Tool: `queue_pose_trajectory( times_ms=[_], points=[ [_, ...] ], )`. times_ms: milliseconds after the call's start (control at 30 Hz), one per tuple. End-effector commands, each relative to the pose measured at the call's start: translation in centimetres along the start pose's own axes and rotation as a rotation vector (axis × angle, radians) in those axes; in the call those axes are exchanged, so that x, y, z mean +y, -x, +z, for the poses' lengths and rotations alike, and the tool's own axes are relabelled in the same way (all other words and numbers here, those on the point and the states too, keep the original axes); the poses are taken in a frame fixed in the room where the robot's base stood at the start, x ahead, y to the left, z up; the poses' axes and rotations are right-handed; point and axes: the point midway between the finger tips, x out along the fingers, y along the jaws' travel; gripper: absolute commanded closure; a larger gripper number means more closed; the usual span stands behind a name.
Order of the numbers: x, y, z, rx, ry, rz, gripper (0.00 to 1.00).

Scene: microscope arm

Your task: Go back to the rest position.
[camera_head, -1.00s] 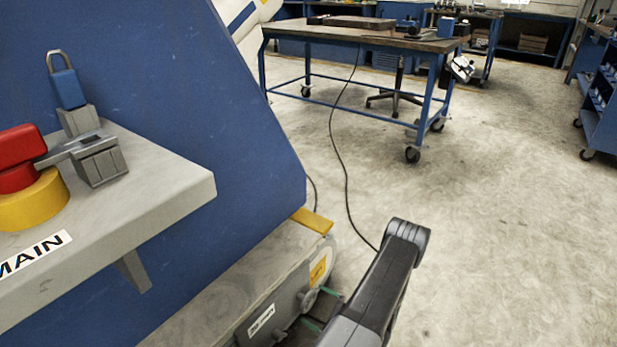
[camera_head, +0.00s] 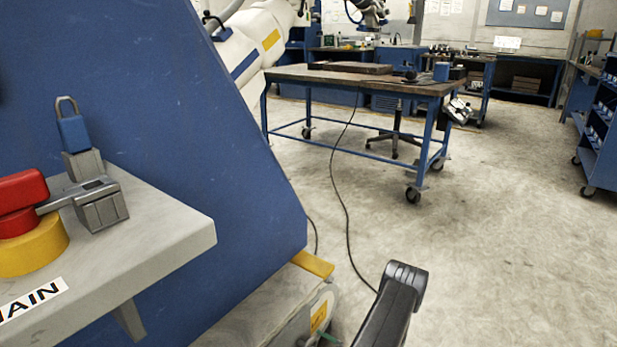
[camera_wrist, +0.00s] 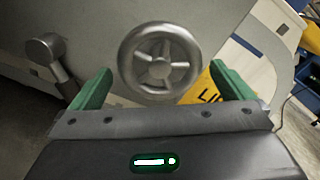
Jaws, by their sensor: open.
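My gripper (camera_wrist: 162,92) shows in the wrist view with its two green fingers spread apart and nothing between them. Beyond the fingers is a grey metal handwheel (camera_wrist: 160,62) on a pale housing. I cannot tell the exact gap between the fingers and the wheel. A lever with a round knob (camera_wrist: 45,50) is to the left of the wheel, and a yellow label (camera_wrist: 205,88) is partly behind the right finger. In the head view my dark arm link shows at the bottom, and the gripper itself is out of that picture.
A grey shelf (camera_head: 170,232) with a red and yellow switch (camera_head: 25,235) and a blue padlock (camera_head: 73,132) stands at left before a blue panel (camera_head: 130,90). A workbench (camera_head: 340,82) is behind. A cable (camera_head: 338,190) lies on the floor; the floor at right is open.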

Motion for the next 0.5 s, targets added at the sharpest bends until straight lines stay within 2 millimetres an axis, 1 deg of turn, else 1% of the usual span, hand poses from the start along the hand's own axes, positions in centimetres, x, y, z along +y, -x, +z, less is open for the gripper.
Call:
queue_pose_trajectory(
  times_ms=[33,100,500],
  points=[
    [-0.2,0.9,0.1,0.003,0.000,-0.005,0.00],
    [-0.3,2.2,0.1,0.004,0.001,-0.005,0.00],
    [-0.2,9.2,0.1,0.003,-0.001,-0.005,0.00]
  ],
)
